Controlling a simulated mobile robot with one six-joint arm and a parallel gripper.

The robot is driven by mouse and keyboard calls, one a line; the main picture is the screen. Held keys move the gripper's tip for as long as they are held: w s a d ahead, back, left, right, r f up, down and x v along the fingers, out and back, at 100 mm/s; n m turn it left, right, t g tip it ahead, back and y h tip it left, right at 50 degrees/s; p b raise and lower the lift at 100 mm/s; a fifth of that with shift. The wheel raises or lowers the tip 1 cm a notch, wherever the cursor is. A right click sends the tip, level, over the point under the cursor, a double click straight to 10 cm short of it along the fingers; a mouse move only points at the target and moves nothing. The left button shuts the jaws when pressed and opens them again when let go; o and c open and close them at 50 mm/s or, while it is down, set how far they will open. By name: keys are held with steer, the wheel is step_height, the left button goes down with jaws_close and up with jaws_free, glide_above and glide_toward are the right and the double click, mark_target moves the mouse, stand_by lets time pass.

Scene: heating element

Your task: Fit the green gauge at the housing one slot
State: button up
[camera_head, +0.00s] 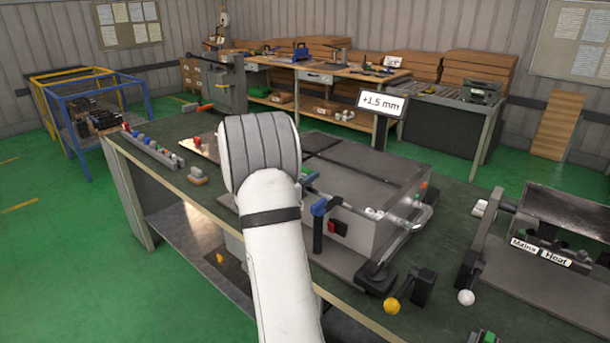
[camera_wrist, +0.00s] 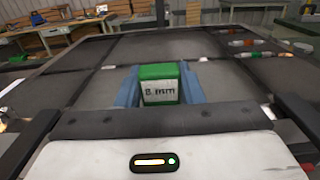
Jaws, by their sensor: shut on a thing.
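The green gauge (camera_wrist: 160,84) is a small block with a green top and a pale face that seems to read "8 mm". My gripper (camera_wrist: 160,80) is shut on it, with a blue finger on each side. Beyond and around it are dark flat panels with narrow gaps, which look like the top of the grey housing (camera_head: 365,168). In the head view my arm hides the gripper, the gauge and the housing's near left part. I cannot tell which slot is slot one, nor whether the gauge touches the housing.
A "+1.5 mm" sign (camera_head: 381,104) stands behind the housing. A rail of small coloured pieces (camera_head: 152,150) lies at the bench's left. A blue-topped clamp (camera_head: 319,222) stands at the housing's front. A fixture with "Mains" and "Heat" labels (camera_head: 540,250) is at right.

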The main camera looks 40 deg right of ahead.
steer(key=o, duration=1.1)
steer(key=shift+c, duration=0.2)
steer(key=a, duration=0.7)
steer(key=shift+s+a+b, duration=0.35)
steer(key=shift+a+b, duration=0.05)
